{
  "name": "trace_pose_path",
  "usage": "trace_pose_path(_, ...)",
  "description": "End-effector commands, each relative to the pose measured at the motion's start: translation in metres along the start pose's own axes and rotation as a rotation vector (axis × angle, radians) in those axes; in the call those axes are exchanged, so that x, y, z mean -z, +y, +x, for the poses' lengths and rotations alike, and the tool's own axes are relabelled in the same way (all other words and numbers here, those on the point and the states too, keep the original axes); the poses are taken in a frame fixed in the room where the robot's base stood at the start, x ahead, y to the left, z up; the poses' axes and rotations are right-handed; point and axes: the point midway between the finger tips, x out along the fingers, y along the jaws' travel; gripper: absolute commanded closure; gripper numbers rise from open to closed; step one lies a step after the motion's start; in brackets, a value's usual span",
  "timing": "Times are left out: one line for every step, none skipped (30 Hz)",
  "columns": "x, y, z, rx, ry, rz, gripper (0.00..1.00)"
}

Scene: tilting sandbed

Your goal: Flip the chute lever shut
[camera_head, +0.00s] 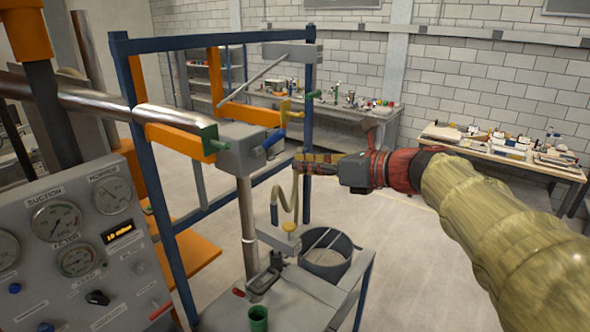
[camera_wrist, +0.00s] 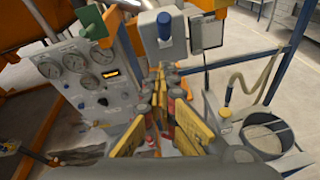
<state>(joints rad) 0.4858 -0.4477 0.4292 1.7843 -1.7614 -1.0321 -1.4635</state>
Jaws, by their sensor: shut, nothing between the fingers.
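A lever with a blue handle (camera_head: 274,138) sticks out of the grey box (camera_head: 240,150) on the blue-framed rig. In the wrist view the blue handle (camera_wrist: 164,24) is in front of a grey block, just beyond my fingertips. No readable label shows which one is the chute lever. My gripper (camera_head: 298,164) comes in from the right, a little below and right of the blue handle. It is shut and empty; its fingertips (camera_wrist: 168,70) also show in the wrist view.
The gauge panel (camera_head: 85,240) stands at the left. A blue frame post (camera_head: 307,150) stands close to my gripper. A hose (camera_head: 294,196) hangs below it, above a round bucket (camera_head: 328,257). Open floor lies to the right; cluttered tables stand along the back wall.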

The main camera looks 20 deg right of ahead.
Motion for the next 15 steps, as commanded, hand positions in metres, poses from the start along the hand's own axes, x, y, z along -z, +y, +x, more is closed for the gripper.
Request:
trace_pose_path(-0.002, 0.000, -0.011, 0.005, -0.003, -0.004, 1.00)
trace_pose_path(-0.004, 0.000, -0.016, 0.006, -0.004, -0.004, 1.00)
trace_pose_path(-0.005, 0.000, -0.023, 0.004, -0.004, -0.003, 1.00)
trace_pose_path(-0.005, 0.000, -0.028, 0.006, -0.003, -0.002, 1.00)
trace_pose_path(-0.006, 0.000, -0.032, 0.004, -0.002, -0.002, 1.00)
trace_pose_path(-0.007, 0.000, -0.038, 0.005, -0.001, -0.002, 1.00)
trace_pose_path(-0.008, 0.001, -0.041, 0.004, -0.002, -0.002, 1.00)
trace_pose_path(-0.009, 0.001, -0.044, 0.003, -0.002, -0.001, 1.00)
trace_pose_path(-0.010, 0.001, -0.048, 0.003, -0.002, -0.001, 1.00)
trace_pose_path(-0.010, 0.001, -0.051, 0.003, -0.002, -0.001, 1.00)
trace_pose_path(-0.011, 0.002, -0.053, 0.002, -0.002, -0.001, 1.00)
trace_pose_path(-0.011, 0.002, -0.054, 0.001, -0.001, -0.001, 1.00)
trace_pose_path(-0.011, 0.002, -0.056, 0.001, -0.001, -0.001, 1.00)
trace_pose_path(-0.011, 0.003, -0.057, 0.001, -0.001, -0.001, 1.00)
trace_pose_path(-0.012, 0.003, -0.057, 0.001, -0.001, -0.001, 1.00)
